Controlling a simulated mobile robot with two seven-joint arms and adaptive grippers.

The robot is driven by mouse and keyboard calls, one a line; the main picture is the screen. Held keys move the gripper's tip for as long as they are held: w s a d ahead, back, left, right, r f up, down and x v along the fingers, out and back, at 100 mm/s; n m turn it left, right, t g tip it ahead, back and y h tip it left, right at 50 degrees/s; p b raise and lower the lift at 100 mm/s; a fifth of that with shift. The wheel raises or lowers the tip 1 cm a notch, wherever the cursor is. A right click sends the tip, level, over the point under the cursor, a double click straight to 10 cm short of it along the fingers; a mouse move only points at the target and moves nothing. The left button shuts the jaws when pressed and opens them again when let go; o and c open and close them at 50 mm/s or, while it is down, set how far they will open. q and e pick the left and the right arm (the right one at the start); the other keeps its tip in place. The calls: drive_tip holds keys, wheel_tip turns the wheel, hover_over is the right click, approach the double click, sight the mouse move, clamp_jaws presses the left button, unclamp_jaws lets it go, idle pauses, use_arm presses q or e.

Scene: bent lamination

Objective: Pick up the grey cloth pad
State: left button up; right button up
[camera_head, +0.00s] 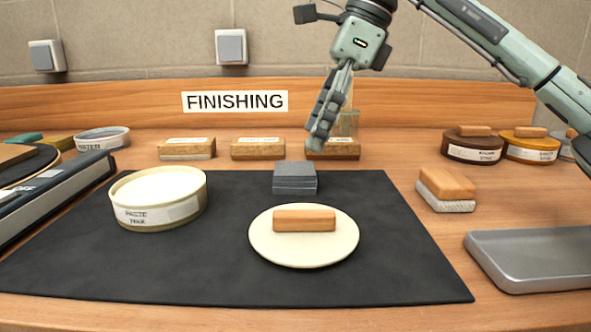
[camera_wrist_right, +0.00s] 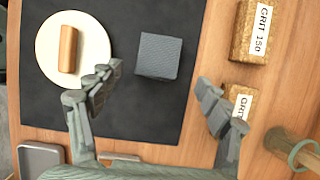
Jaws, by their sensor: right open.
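The grey cloth pad (camera_head: 295,179) is a small layered grey block lying on the black mat (camera_head: 380,270), just behind a round cream disc. In the right wrist view the pad (camera_wrist_right: 159,56) shows from above as a grey square with open mat around it. My right gripper (camera_head: 322,135) is above and behind the pad, pointing down, apart from it. In the right wrist view the right gripper (camera_wrist_right: 160,85) has its fingers spread wide with nothing between them. My left gripper is in neither view.
The cream disc (camera_head: 265,247) carries a wooden bar (camera_head: 304,220). A paste wax tin (camera_head: 158,212) stands left on the mat. Grit-labelled blocks (camera_head: 258,148) line the back. A wood-backed brush (camera_head: 447,187) and metal tray (camera_head: 530,262) are at right. Mat right of the pad is clear.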

drive_tip(key=shift+s+x, duration=0.2)
drive_tip(key=shift+x, duration=0.7)
drive_tip(key=x, duration=0.5)
drive_tip(key=shift+a+r, duration=0.1)
drive_tip(key=shift+a, duration=0.1)
drive_tip(key=c, duration=1.1)
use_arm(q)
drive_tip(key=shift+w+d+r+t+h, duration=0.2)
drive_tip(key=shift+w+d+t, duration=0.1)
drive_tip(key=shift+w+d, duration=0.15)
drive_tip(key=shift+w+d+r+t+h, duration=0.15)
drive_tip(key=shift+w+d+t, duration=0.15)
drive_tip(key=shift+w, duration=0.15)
use_arm(e)
drive_tip(key=shift+r, duration=0.15)
drive_tip(key=shift+r, duration=0.6)
wheel_tip(320, 180, up, 10)
drive_tip(key=p, duration=0.1)
wheel_tip(320, 180, up, 6)
drive_tip(key=p, duration=0.2)
hover_over(296, 168)
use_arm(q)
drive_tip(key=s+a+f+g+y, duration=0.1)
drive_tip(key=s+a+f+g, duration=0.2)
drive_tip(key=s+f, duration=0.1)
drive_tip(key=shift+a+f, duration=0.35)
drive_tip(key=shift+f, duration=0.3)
use_arm(e)
drive_tip(key=shift+s+d+r, duration=0.1)
drive_tip(key=shift+r, duration=0.25)
